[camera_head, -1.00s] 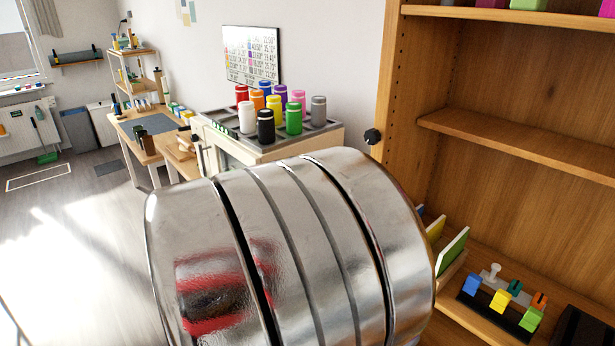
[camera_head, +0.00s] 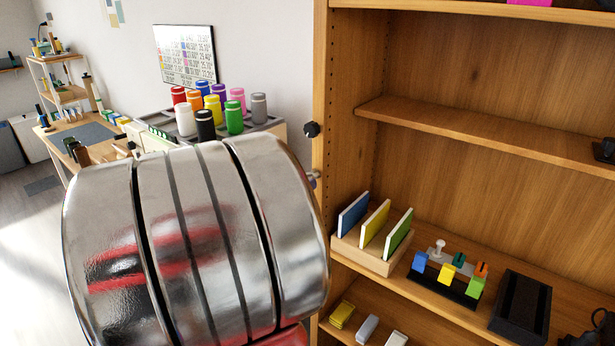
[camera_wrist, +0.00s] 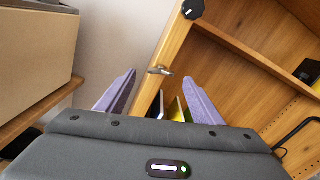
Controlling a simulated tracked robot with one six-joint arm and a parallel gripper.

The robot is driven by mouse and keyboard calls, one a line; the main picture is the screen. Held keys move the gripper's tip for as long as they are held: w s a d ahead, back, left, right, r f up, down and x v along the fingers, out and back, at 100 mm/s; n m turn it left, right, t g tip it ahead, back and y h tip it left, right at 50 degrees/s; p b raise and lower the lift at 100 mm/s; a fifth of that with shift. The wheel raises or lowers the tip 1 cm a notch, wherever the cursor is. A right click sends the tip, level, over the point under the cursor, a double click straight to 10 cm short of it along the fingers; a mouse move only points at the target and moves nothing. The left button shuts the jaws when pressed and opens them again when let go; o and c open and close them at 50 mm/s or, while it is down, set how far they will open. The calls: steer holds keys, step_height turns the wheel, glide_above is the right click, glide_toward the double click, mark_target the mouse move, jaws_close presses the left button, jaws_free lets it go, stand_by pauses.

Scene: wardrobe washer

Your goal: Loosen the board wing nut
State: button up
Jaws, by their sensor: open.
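A small metallic wing nut (camera_wrist: 160,71) sits on the front edge of the wooden cabinet's side panel in the wrist view. In the head view part of it (camera_head: 314,179) shows just past my arm, below a black knob (camera_head: 312,129). My gripper (camera_wrist: 158,82) is open and empty, with its two purple fingers apart. In the wrist view the wing nut appears between the fingertips; I cannot tell how far in front of them it is. My metallic arm hides the gripper in the head view.
The cabinet (camera_head: 480,90) has a rack of coloured boards (camera_head: 372,253), a black block with coloured pieces (camera_head: 447,280) and a black tray (camera_head: 520,305). Coloured jars (camera_head: 205,125) stand on a unit left of it. A cardboard-coloured box (camera_wrist: 35,50) is at left in the wrist view.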

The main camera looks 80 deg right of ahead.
steer(key=shift+x, duration=3.4)
steer(key=shift+c, duration=0.6)
steer(key=c, duration=1)
